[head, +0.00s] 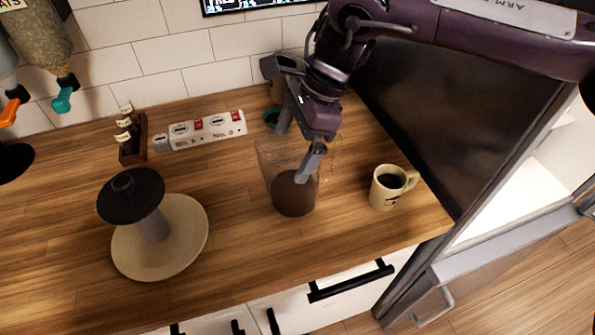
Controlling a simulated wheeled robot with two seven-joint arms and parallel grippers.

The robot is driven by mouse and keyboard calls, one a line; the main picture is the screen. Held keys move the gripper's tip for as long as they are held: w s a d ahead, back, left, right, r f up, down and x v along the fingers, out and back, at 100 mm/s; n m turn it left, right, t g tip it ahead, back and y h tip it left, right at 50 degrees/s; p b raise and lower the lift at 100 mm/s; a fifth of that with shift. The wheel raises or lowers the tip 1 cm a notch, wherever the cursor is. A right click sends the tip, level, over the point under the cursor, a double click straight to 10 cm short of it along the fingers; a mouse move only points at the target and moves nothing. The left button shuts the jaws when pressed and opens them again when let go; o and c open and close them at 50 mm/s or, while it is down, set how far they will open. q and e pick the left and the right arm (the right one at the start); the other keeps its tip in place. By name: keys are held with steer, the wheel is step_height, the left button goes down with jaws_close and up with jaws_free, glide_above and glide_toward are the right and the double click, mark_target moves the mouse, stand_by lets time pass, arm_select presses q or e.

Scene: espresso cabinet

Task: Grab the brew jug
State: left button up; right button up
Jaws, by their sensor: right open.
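The brew jug (293,194) is a clear container with dark brown contents, standing upright on the wooden counter near the middle of the head view. My right gripper (297,155) reaches down from the upper right, over the jug's top. Its two fingers are apart; the nearer finger overlaps the jug's upper right part in the picture. I cannot tell whether it is inside the rim or in front of it, or whether it touches. The jug's upper right side is partly hidden by this finger. My left gripper is not in view.
A cream mug (386,194) with dark liquid stands right of the jug. A round stand with a black top (131,196) is at left. A power strip (205,130) and a small bottle rack (132,137) lie behind. A dark panel (430,110) borders the right side.

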steer(key=shift+s, duration=0.1)
steer(key=shift+c, duration=0.6)
steer(key=c, duration=1.2)
steer(key=shift+r, duration=0.1)
steer(key=c, duration=0.5)
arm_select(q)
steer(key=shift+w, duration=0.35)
arm_select(e)
steer(key=shift+a+r, duration=0.1)
steer(key=shift+r, duration=0.05)
